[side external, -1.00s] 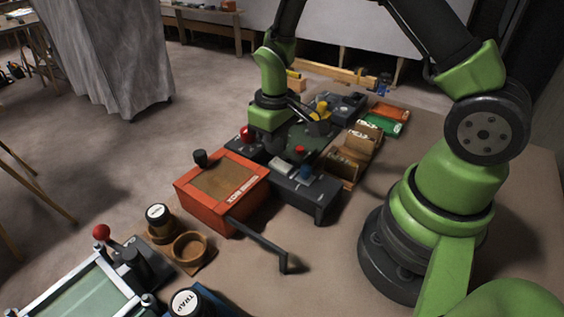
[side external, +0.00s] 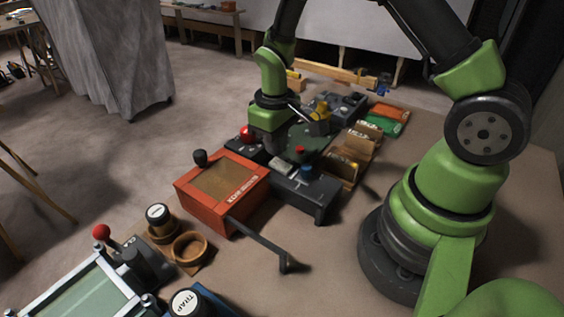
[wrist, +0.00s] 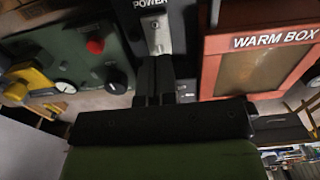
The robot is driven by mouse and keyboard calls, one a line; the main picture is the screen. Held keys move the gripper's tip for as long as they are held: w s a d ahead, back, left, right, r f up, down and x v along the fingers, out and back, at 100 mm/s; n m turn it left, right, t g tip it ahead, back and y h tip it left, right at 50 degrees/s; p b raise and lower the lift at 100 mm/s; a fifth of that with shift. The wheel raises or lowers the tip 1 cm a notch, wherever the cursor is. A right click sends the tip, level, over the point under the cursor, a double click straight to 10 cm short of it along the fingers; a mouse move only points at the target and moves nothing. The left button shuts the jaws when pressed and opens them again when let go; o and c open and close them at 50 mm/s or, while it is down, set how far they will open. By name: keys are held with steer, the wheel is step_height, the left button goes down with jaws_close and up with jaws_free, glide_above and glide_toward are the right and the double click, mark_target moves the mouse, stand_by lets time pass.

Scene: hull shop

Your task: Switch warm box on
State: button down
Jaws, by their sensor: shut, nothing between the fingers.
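The orange warm box (side external: 221,187) stands in the middle of the bench in the side view, with a brownish window on top. It also shows at right in the wrist view, with its label (wrist: 275,39). Beside it is a dark grey POWER box (side external: 310,196); in the wrist view it carries a pale metal switch plate with a small knob (wrist: 156,35). My gripper (wrist: 155,65) is shut and empty, its fingers pointing at the POWER box near the plate's lower end. I cannot tell whether they touch. In the side view the fingertips are hard to make out.
A green panel (wrist: 75,55) with a red knob and dials lies left of the POWER box. A crank handle (side external: 262,244) sticks out beside the warm box. A red ball knob (side external: 247,133) stands behind. Bare bench lies right of the crank.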

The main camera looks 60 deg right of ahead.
steer(key=shift+f, duration=1.25)
stand_by(0.4)
steer(key=shift+r, duration=3.55)
step_height(320, 180, up, 9)
steer(key=m+t, duration=0.1)
steer(key=t, duration=0.1)
glide_above(276, 161)
steer(key=s+a, duration=0.2)
steer(key=s+r+m+t, duration=0.1)
steer(key=s+r+t, duration=0.1)
steer(key=s+r, duration=0.25)
steer(key=s+a+r+m+t+y, duration=0.2)
steer(key=s+r, duration=0.3)
steer(key=s, duration=0.3)
steer(key=shift+s+a+r+t, duration=0.3)
steer(key=shift+s+a+t, duration=0.1)
steer(key=shift+a+t, duration=0.2)
